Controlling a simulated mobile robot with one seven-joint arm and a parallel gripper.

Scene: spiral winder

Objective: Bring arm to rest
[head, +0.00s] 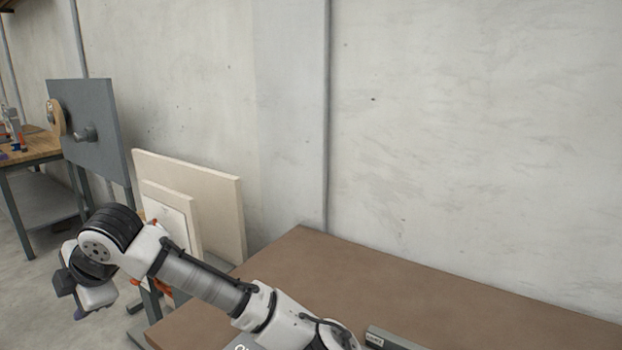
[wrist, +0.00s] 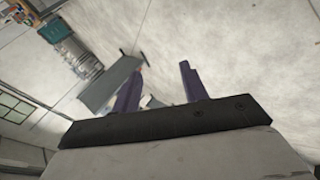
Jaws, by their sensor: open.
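My arm (head: 200,280) reaches from the bottom of the head view to the left, across the left end of the brown table. Its wrist bends down past the table's left end. My gripper (head: 82,312) shows only small at the lower left of the head view, over the floor. In the wrist view the gripper's two purple fingers (wrist: 161,70) stand apart with nothing between them. The gripper is open and empty.
The brown table (head: 430,295) is mostly bare, with a grey object (head: 390,340) at its front edge. Pale boards (head: 215,185) lean behind my arm. A grey upright panel (head: 95,115) with a knob and a wooden workbench (head: 35,148) stand farther left. A concrete wall closes the back.

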